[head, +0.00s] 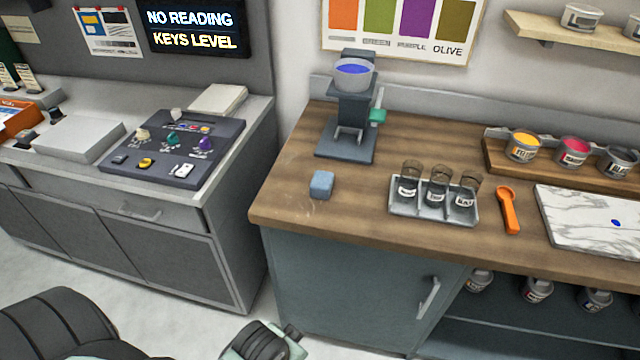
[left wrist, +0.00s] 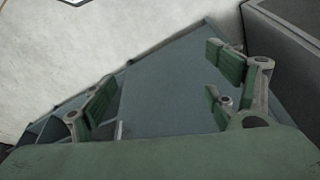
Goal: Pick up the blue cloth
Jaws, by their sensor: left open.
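The blue cloth (head: 321,184) is a small folded blue block lying on the left part of the wooden counter (head: 282,205), near its front edge. It is in front of the dark stand and left of the tray of jars. My left gripper (left wrist: 160,92) shows in the left wrist view with its green-padded fingers spread wide and nothing between them. It faces the floor and the teal cabinet, away from the cloth. In the head view only parts of my arm show at the bottom edge. The cloth is not in the left wrist view. My right gripper is not in view.
A dark stand with a cup of blue ink (head: 353,72) is behind the cloth. A grey tray (head: 403,210) of dark jars and an orange spoon (head: 508,208) are to its right. A gap separates the counter from a grey cabinet with a control panel (head: 172,148).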

